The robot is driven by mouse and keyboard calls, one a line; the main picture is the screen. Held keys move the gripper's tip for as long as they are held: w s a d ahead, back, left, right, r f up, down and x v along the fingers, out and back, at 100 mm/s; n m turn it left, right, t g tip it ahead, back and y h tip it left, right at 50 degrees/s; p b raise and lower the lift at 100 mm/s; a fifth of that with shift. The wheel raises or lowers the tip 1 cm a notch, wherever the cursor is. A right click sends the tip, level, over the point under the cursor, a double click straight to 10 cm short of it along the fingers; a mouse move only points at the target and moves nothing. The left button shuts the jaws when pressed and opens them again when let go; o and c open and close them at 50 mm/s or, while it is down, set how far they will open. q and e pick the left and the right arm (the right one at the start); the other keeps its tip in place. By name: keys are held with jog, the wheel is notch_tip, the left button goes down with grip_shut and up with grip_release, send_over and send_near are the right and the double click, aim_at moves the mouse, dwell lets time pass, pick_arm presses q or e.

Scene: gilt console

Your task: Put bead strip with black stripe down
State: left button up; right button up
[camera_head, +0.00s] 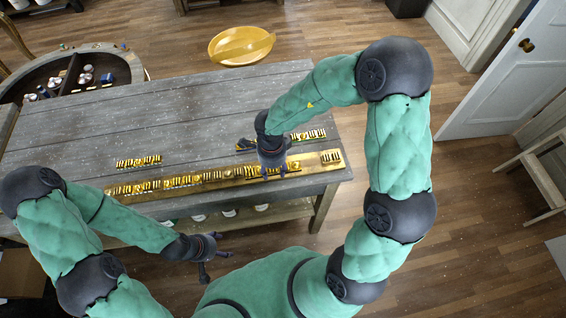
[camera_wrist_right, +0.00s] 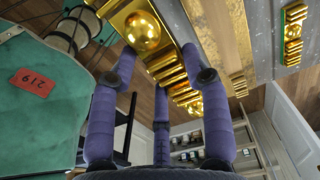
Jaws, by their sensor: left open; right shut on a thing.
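My right gripper (camera_head: 273,170) is over the front right part of the grey table, close above the gold rail (camera_head: 115,190) along its front edge. In the right wrist view the gripper (camera_wrist_right: 158,85) is shut on a gold bead strip (camera_wrist_right: 143,32) with a round dome and ridges. No black stripe can be made out on the visible part, and fingers hide some of it. In the head view the gripper largely hides this strip. My left gripper (camera_head: 210,268) is open and empty, in front of the table, away from the strips.
The grey table (camera_head: 190,110) has much bare top behind the rail. Several gold strips (camera_head: 205,178) line the rail. One loose strip (camera_head: 138,161) lies at left, another (camera_head: 310,134) at right.

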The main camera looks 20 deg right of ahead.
jog(key=w+d+f, duration=0.1)
jog(key=d+f, duration=0.2)
jog(key=d, duration=0.1)
jog(key=w+d+f+b, duration=0.1)
jog(key=w+d+f, duration=0.1)
jog(key=d+f, duration=0.1)
jog(key=w+d+f+b, duration=0.1)
jog(key=w+d+f, duration=0.1)
jog(key=d+f, duration=0.1)
jog(key=shift+d, duration=0.8)
jog(key=f, duration=0.2)
jog(key=f+b, duration=0.1)
jog(key=shift+w+d+f, duration=0.15)
jog(key=shift+d+f, duration=0.05)
jog(key=shift+f, duration=0.2)
jog(key=shift+r, duration=0.1)
jog(key=o, duration=1.2)
jog(key=shift+o, duration=0.2)
